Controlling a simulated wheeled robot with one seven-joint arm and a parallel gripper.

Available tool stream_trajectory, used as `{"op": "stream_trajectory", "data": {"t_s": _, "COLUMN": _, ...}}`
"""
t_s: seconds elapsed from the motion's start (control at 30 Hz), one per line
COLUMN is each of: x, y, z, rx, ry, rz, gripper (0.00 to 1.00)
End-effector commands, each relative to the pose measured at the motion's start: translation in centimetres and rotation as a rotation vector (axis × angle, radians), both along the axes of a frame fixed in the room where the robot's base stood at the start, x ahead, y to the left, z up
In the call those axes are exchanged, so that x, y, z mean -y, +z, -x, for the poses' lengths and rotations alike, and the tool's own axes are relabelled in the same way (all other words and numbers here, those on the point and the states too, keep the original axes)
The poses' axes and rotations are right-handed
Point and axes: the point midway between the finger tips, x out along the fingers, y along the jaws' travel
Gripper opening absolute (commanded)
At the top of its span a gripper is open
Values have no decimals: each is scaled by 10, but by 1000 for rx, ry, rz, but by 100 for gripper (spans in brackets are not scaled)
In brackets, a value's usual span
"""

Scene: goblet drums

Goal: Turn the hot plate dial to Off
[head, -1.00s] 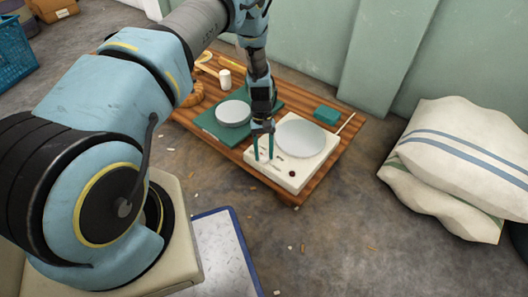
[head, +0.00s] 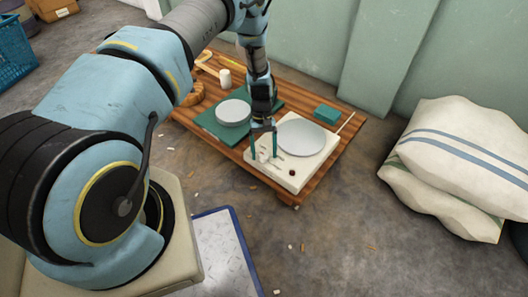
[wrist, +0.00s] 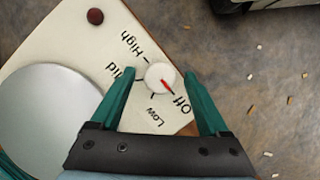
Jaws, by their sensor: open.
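The white hot plate (head: 312,165) has a round grey heating disc (head: 300,138) and stands on a slatted wooden board. Its white dial (wrist: 160,77) has a red pointer and is ringed by printed words, with High, Low and Off readable. The pointer is turned toward the word Off (wrist: 182,104). My gripper (head: 264,157) points down over the dial's corner. In the wrist view, its green fingers stand open on either side of the dial, with a visible gap at each side.
A dark red knob or lamp (wrist: 95,16) is on the same panel. A green mat (head: 208,125) with a grey round item (head: 233,112), a teal block (head: 326,115) and a white cup (head: 225,78) share the board. Stacked sacks (head: 455,150) lie at right. Floor in front is mostly clear.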

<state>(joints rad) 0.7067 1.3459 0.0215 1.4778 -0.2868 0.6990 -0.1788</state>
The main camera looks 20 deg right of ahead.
Motion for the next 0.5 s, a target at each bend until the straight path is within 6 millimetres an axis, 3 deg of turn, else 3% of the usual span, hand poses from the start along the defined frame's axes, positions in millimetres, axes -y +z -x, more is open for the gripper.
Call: {"op": "stream_trajectory", "data": {"t_s": 0.5, "x": 9, "y": 82, "z": -33, "rx": 3, "ry": 2, "rz": 2, "gripper": 79}}
